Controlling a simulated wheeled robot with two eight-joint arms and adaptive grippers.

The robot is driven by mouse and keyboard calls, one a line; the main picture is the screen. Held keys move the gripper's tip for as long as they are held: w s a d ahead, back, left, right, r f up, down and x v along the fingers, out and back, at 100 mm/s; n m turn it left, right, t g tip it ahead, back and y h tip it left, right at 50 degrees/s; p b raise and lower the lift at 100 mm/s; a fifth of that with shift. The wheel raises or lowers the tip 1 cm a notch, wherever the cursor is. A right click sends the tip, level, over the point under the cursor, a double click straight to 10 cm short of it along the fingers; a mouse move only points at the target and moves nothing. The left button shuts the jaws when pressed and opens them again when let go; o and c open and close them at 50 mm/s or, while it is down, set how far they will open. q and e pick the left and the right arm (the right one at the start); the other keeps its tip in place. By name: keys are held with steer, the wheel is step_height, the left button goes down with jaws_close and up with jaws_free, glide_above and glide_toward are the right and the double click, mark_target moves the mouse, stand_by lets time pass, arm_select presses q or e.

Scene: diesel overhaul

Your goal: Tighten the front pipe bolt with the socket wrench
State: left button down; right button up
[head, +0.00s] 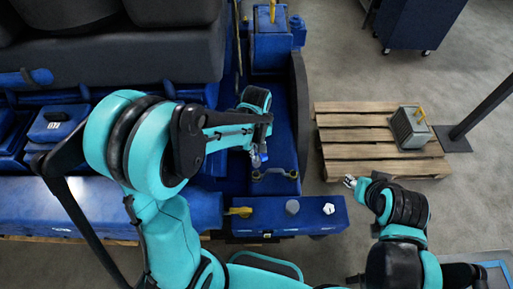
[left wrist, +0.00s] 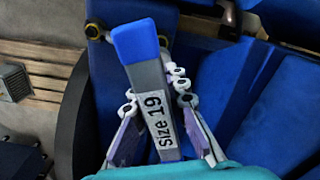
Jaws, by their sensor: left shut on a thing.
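The socket wrench (left wrist: 158,95), a grey bar with a blue end and a "Size 19" label, stands out from between the fingers of my left gripper (left wrist: 157,120) in the left wrist view. The gripper is shut on it. In the head view my left gripper (head: 258,157) is over the blue engine, just above a curved pipe (head: 274,174) with yellowish ends; the wrench is hard to make out there. A yellowish fitting (left wrist: 95,31) shows left of the wrench's blue end, apart from it in the picture. I cannot tell which bolt is the front one. My right gripper (head: 350,182) is beside the pallet; its jaws are too small to read.
A blue block (head: 265,222) in front carries a grey cap, a white hex piece (head: 329,209) and a yellow-handled part (head: 240,211). A wooden pallet (head: 345,135) with a grey box (head: 410,128) lies right. A dark post (head: 485,108) and open floor lie beyond.

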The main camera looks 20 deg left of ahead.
mark_target(256, 160)
arm_select(q)
steer(key=n, duration=0.3)
steer(key=shift+n+p, duration=0.3)
steer(key=n, duration=0.3)
steer(key=shift+a+f+p, duration=0.1)
steer(key=shift+f+p, duration=0.2)
steer(key=n, duration=0.3)
steer(key=shift+f+n+p, duration=0.25)
steer(key=shift+n+p, duration=0.15)
steer(key=n, duration=0.3)
steer(key=shift+f+p, duration=0.2)
steer(key=shift+p, duration=0.2)
steer(key=n+b, duration=0.1)
steer(key=f+n+b, duration=0.1)
steer(key=n, duration=0.1)
steer(key=shift+n, duration=0.3)
steer(key=shift+f+n+b, duration=0.15)
steer(key=shift+n+b, duration=0.15)
steer(key=shift+n, duration=0.5)
steer(key=n+b, duration=0.1)
steer(key=n, duration=0.3)
steer(key=n+b, duration=0.1)
steer(key=n, duration=0.1)
steer(key=shift+f+n+b, duration=0.3)
steer(key=shift+f, duration=0.1)
step_height(256, 160, down, 3)
steer(key=b, duration=0.3)
